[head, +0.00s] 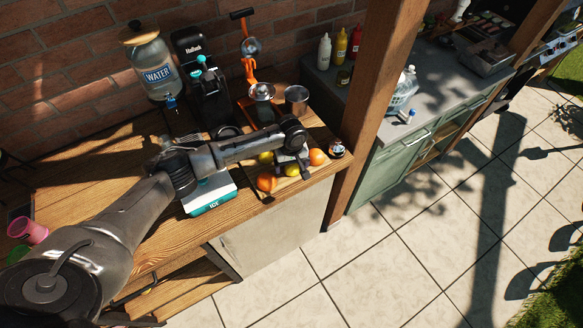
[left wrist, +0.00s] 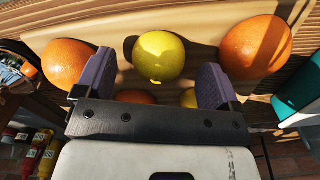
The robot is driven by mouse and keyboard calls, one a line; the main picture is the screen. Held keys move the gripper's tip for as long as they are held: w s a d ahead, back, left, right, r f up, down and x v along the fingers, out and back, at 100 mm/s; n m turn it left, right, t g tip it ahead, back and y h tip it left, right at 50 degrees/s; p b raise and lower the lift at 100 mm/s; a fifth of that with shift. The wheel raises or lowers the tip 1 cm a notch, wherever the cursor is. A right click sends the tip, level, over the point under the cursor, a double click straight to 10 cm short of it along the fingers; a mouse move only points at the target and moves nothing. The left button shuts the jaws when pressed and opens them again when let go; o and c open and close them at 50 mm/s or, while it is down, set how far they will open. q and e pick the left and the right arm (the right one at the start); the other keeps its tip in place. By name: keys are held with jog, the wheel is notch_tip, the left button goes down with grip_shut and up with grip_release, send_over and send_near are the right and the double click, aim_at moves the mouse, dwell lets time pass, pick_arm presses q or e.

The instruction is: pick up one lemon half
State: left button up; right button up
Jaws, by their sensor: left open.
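My left gripper (head: 291,161) is open above the fruit on a wooden board near the table's right end. In the left wrist view my purple-grey fingertips (left wrist: 158,74) stand apart, with a yellow lemon-like fruit (left wrist: 158,53) just beyond the gap between them. That fruit also shows below the gripper in the head view (head: 291,170); I cannot tell whether it is a half or whole. Another yellow fruit (head: 265,157) lies to the left, part hidden. It seems to show behind the gripper bar in the left wrist view (left wrist: 188,98). My right gripper is not in view.
Oranges lie on either side, one at left (left wrist: 67,65) and one at right (left wrist: 255,47). A teal-and-white ICE box (head: 209,192) stands left of the board. An orange juice press (head: 250,65), a metal cup (head: 297,98) and a water dispenser (head: 152,65) stand behind.

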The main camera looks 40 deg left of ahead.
pick_arm(q)
jog(key=shift+f, duration=0.65)
jog(key=c, duration=1)
jog(key=shift+r, duration=0.15)
